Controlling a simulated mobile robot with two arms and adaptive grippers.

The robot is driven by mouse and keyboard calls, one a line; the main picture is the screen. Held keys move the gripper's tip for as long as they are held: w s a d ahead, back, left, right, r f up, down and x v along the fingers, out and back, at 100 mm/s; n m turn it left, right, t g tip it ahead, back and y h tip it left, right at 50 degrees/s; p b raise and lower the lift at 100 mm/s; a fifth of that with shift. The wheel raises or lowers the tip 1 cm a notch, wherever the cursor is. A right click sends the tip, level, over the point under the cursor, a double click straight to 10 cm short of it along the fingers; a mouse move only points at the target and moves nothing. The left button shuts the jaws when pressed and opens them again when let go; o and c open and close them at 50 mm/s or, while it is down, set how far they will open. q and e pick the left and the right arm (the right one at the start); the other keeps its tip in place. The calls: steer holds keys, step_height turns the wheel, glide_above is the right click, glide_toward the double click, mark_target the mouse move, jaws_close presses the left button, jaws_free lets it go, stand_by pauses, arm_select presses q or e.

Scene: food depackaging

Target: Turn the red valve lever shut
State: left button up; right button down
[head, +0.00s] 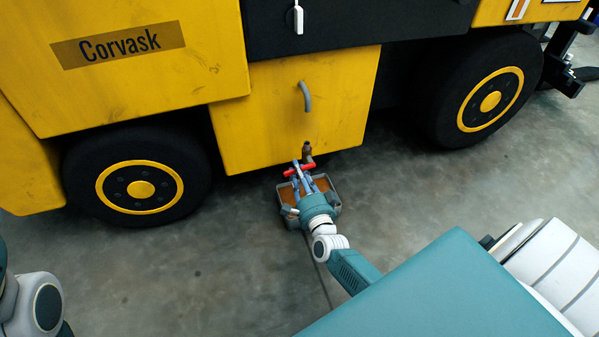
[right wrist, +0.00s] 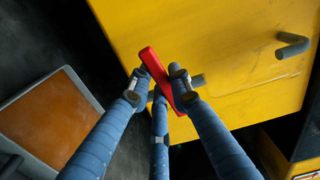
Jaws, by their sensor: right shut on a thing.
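The red valve lever (head: 299,170) is at the lower front of the yellow panel, below the grey handle. In the right wrist view the lever (right wrist: 155,70) lies slanted between the fingers. My right gripper (head: 303,178) is shut on the lever, and its fingertips (right wrist: 158,85) touch it from both sides. The valve's pipe fitting (head: 307,150) shows just above it in the head view; the fingers hide part of the valve body. Of my left arm only a part shows at the lower left edge, and its gripper is out of the picture.
A grey tray (head: 334,190) with brown content stands on the floor under the valve; it also shows in the right wrist view (right wrist: 22,92). The yellow machine's wheels (head: 140,187) (head: 490,90) stand on either side. A grey handle (head: 305,96) juts from the panel. The floor in front is mostly clear.

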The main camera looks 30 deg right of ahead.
steer(key=shift+r+m, duration=0.2)
steer(key=shift+m, duration=0.5)
steer(key=c, duration=1.5)
jaws_free()
steer(key=shift+r, duration=0.1)
steer(key=shift+c, duration=0.2)
steer(key=v, duration=1.2)
